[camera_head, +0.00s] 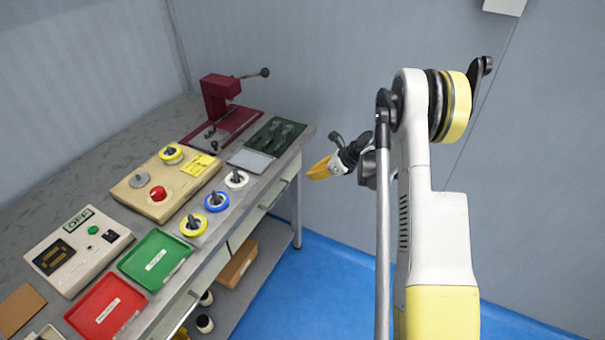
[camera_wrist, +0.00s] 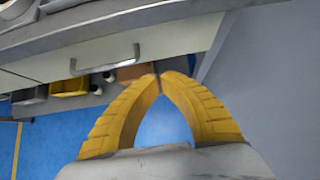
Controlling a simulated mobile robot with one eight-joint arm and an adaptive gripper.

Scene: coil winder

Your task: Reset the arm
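My gripper (camera_head: 319,170) shows in the head view in front of the bench's right end, raised over the blue floor. Its yellow fingers also fill the lower middle of the wrist view (camera_wrist: 160,76). The fingertips meet and nothing is held between them; blue floor shows through the gap behind the tips. My white and yellow arm stands at the right of the head view, with its elbow raised high.
The bench (camera_head: 60,170) holds a maroon press (camera_head: 219,98), a beige box (camera_head: 165,185), several coil spools, a green tray (camera_head: 155,259) and a red tray (camera_head: 106,306). A drawer handle (camera_wrist: 105,60) lies near my gripper. The floor (camera_head: 330,275) is clear.

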